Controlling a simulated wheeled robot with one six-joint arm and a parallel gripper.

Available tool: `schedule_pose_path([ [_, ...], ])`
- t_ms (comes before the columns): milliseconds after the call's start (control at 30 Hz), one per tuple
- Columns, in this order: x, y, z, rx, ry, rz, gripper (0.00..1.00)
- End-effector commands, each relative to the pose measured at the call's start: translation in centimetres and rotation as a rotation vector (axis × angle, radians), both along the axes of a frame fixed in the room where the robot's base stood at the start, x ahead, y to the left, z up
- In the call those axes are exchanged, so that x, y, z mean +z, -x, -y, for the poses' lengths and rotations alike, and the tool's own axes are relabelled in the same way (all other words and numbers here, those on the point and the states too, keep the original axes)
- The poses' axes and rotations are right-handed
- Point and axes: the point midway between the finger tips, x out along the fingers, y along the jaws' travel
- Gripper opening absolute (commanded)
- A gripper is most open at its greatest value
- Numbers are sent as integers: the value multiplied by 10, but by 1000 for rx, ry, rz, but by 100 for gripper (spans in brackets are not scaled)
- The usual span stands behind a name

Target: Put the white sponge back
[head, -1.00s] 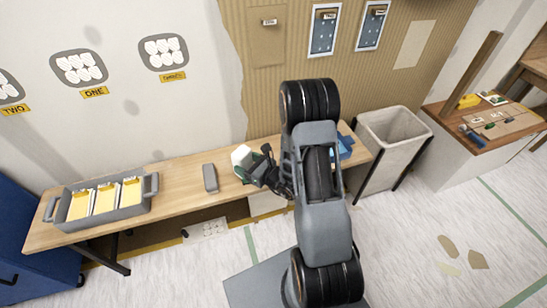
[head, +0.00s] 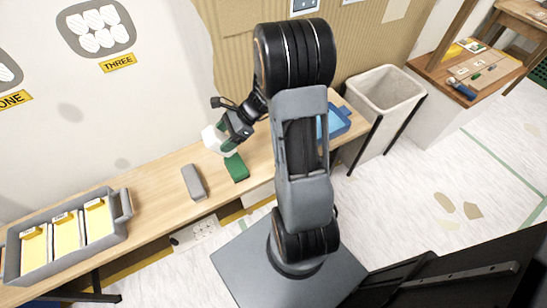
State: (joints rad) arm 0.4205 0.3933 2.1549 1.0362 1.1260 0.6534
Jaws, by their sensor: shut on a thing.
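The white sponge (head: 213,140) is at the tip of my gripper (head: 226,130), in the middle of the head view. My gripper is shut on it and holds it over the wooden table (head: 160,196), near the wall side. A green block (head: 236,167) lies on the table just below and to the right of the sponge. A grey block (head: 194,182) lies to the left of the green one. My gripper hides part of the sponge.
A grey tray (head: 122,205) with yellow-and-white packets stands at the left end of the table. A blue tray (head: 338,122) sits at the right end, partly behind my arm. A bin (head: 384,95) stands beyond it. Bare tabletop lies left of the grey block.

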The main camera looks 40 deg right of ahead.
Motion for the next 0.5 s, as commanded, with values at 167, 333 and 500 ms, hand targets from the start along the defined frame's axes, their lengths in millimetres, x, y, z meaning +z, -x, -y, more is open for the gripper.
schedule_pose_path([
  [167,-29,25,25,387,246,-9,45],
  [333,-56,58,68,816,524,93,45],
  [500,-76,95,129,1186,770,308,45],
])
